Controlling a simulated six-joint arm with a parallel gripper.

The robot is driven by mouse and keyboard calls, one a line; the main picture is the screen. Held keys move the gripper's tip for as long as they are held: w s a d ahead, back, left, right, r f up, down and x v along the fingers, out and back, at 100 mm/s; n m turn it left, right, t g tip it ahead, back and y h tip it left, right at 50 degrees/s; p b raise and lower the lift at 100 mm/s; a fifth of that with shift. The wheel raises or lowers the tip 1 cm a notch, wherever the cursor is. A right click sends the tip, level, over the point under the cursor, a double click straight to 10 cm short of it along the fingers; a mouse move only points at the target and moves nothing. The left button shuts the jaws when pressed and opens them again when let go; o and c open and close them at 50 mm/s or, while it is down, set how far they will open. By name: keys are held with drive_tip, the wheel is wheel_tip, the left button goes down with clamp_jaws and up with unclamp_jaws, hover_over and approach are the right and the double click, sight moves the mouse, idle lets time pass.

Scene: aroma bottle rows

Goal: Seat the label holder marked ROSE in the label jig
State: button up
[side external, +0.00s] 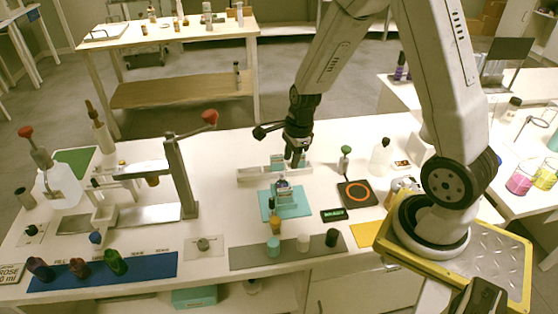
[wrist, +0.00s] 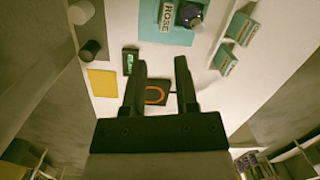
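A white piece marked ROSE (wrist: 167,15) shows at the top of the wrist view, over a teal mat (wrist: 180,38) and beside a dark round-topped bottle (wrist: 190,14). I cannot tell whether this piece is the label holder or how it sits. The teal mat (side external: 298,208) is also in the side view, with the bottle (side external: 283,187) on it. Teal holders with pale labels (wrist: 241,27) stand right of the mat in the wrist view; their writing is unreadable. My gripper (wrist: 160,62) is open and empty, above the table by the holder rack (side external: 252,175) in the side view (side external: 297,162).
A black scale with an orange ring (side external: 357,193) stands right of the mat, with a small green display (side external: 333,215) before it. A grey strip with several jars (side external: 250,256) lies in front. A press stand (side external: 181,175) and blue mat with dark bottles (side external: 150,268) are left.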

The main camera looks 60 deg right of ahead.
drive_tip(key=s+a+r+n, duration=0.3)
drive_tip(key=a+n, duration=0.1)
drive_tip(key=n, duration=0.8)
drive_tip(key=s+a+r+n+t+h, duration=0.1)
drive_tip(key=s+a+r+n, duration=0.3)
drive_tip(key=n, duration=0.7)
drive_tip(key=shift+a+n, duration=0.15)
drive_tip(key=shift+n, duration=0.25)
